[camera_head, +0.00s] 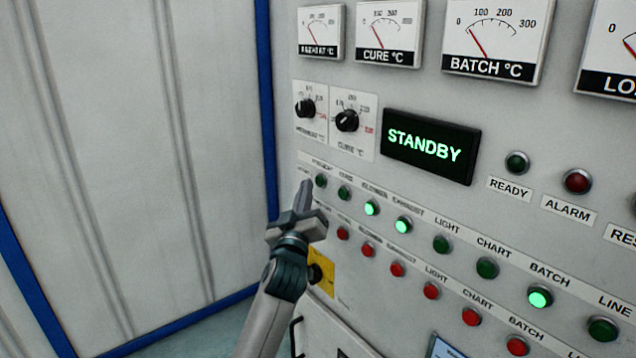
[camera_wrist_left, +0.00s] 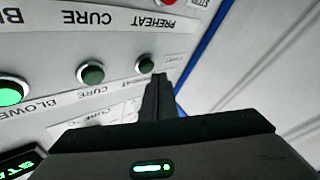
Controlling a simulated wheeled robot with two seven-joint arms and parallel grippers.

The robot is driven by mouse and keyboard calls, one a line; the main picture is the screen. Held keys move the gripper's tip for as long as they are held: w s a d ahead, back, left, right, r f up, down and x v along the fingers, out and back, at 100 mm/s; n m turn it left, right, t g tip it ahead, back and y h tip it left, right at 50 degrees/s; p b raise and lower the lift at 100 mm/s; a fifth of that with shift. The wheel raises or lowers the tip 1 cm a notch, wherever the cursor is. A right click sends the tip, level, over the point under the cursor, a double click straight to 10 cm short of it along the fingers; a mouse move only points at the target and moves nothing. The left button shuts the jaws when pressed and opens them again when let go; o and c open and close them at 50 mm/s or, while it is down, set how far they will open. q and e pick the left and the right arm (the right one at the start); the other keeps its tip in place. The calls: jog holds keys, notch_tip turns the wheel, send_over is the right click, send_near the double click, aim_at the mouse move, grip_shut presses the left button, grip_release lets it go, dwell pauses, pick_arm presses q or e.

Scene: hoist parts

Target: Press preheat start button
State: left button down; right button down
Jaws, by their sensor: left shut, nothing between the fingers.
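The preheat start button (camera_head: 320,180) is a small dark green, unlit button at the left end of the green row on the grey panel. In the left wrist view, which is upside down, the preheat start button (camera_wrist_left: 145,62) shows just beyond the fingertips, partly hidden by them. My left gripper (camera_head: 304,184) is shut and empty, with its tips close to the left of the button in the head view. In the left wrist view my left gripper (camera_wrist_left: 160,78) points at the panel; I cannot tell whether it touches. My right gripper is out of view.
The dark green cure button (camera_head: 344,192) is the close neighbour, then the lit blower button (camera_head: 371,208). A row of red buttons (camera_head: 342,233) runs below. A display (camera_head: 432,146) reads STANDBY. A yellow plate with a black knob (camera_head: 316,272) sits below my gripper.

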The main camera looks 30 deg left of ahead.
pick_arm(q)
jog(key=shift+w, duration=0.15)
dwell(0.4)
jog(key=shift+w+d, duration=0.15)
jog(key=shift+w, duration=0.1)
jog(key=shift+w+d, duration=0.2)
jog(key=shift+w, duration=0.2)
dwell(1.0)
jog(key=shift+s, duration=0.1)
jog(key=shift+s+a, duration=0.35)
jog(key=shift+s, duration=0.4)
dwell(0.4)
jog(key=shift+s+a+p, duration=0.3)
jog(key=shift+s+p, duration=0.05)
jog(key=shift+s, duration=0.4)
jog(key=shift+s+a+p, duration=0.3)
jog(key=shift+s+a, duration=0.05)
jog(key=shift+s, duration=0.45)
jog(key=shift+s+a+p, duration=0.3)
jog(key=shift+s+p, duration=0.05)
jog(key=shift+s, duration=0.4)
